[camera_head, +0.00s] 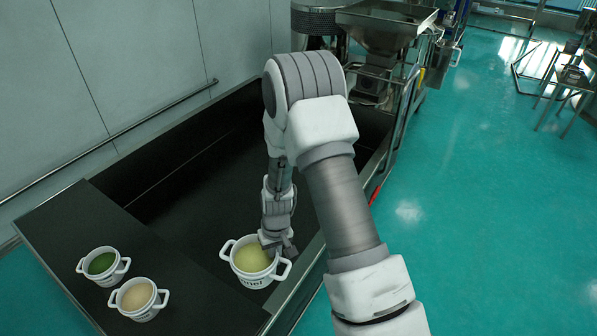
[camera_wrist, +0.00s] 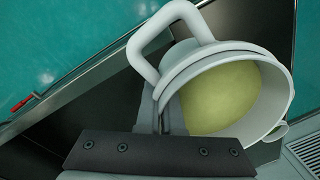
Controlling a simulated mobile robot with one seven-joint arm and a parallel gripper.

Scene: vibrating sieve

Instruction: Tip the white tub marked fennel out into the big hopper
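The white tub marked fennel (camera_head: 254,282) stands upright on the dark surface, with the end of the word "fennel" showing on its front and pale yellow-green contents inside. My gripper (camera_head: 277,245) is at its back right rim, by the right handle. In the wrist view the tub (camera_wrist: 277,95) is close up, with its handle (camera_wrist: 143,58) at upper left. My gripper's fingers (camera_wrist: 166,110) are at the rim and the handle's lower end; whether they are closed on it is unclear. The steel hopper (camera_head: 385,25) is at the back, beyond my arm.
Two other white tubs, one with green contents (camera_head: 101,263) and one with beige contents (camera_head: 137,295), stand on the raised dark ledge at left. A wall with a rail (camera_head: 120,155) runs along the left. Teal floor lies open at right.

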